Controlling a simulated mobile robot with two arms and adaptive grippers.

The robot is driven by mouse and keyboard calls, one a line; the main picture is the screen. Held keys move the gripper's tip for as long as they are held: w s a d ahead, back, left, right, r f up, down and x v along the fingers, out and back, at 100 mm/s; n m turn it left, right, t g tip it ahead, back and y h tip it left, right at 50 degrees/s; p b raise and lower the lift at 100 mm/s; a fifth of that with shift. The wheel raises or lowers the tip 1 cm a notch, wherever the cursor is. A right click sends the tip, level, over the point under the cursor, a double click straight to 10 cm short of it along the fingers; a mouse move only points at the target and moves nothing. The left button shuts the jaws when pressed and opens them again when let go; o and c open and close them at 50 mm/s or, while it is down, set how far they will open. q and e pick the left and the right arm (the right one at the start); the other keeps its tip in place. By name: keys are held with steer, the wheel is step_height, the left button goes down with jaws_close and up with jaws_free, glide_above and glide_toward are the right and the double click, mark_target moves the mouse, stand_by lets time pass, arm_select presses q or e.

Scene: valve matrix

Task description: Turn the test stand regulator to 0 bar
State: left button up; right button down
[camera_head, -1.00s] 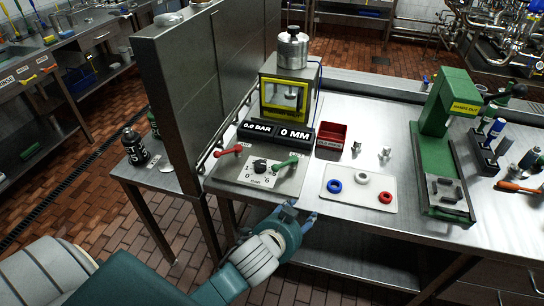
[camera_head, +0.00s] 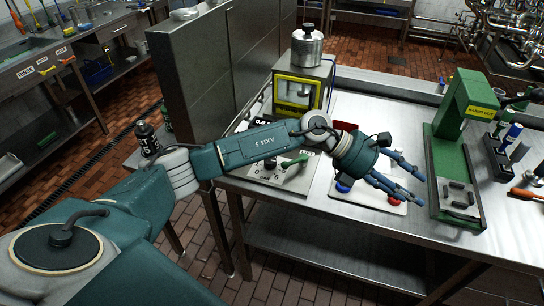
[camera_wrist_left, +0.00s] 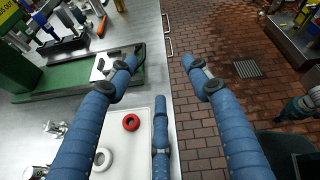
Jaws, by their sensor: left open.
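The test stand panel (camera_head: 247,170) is on the left end of the steel table, mostly behind my left arm. Its dark regulator knob (camera_head: 269,164) shows just under the arm, with the green lever (camera_head: 296,161) to its right. Which way the knob points cannot be told. The pressure display (camera_head: 261,122) is almost all hidden; only a "0.0" shows. My left gripper (camera_head: 408,190) is open and empty, right of the panel, over the white ring plate. In the left wrist view its blue fingers (camera_wrist_left: 160,75) are spread with nothing between them.
The white plate (camera_wrist_left: 141,170) holds a red ring (camera_wrist_left: 131,122) and a white ring (camera_wrist_left: 102,158). A green press (camera_head: 455,150) stands to the right of my gripper. The yellow-framed test chamber (camera_head: 300,90) stands behind the panel. A tall steel cabinet (camera_head: 190,80) borders the left.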

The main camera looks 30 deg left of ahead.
arm_select(q)
steer(key=w+a+f+m+y, duration=0.2)
steer(key=a+f+y, duration=0.15)
steer(key=a, duration=0.65)
step_height(320, 180, up, 4)
steer(key=g+y, duration=0.3)
steer(key=y, duration=0.6)
glide_above(270, 164)
steer(key=w, duration=0.2)
steer(key=f+p, duration=0.1)
steer(key=f, duration=0.2)
steer(key=f+p, duration=0.1)
steer(key=f, duration=0.2)
steer(key=f+p, duration=0.1)
steer(key=f, duration=0.3)
steer(key=shift+s+a+f, duration=0.1)
steer(key=shift+s+a, duration=0.1)
steer(key=shift+a, duration=0.1)
steer(key=shift+f, duration=0.3)
steer(key=c, duration=1.2)
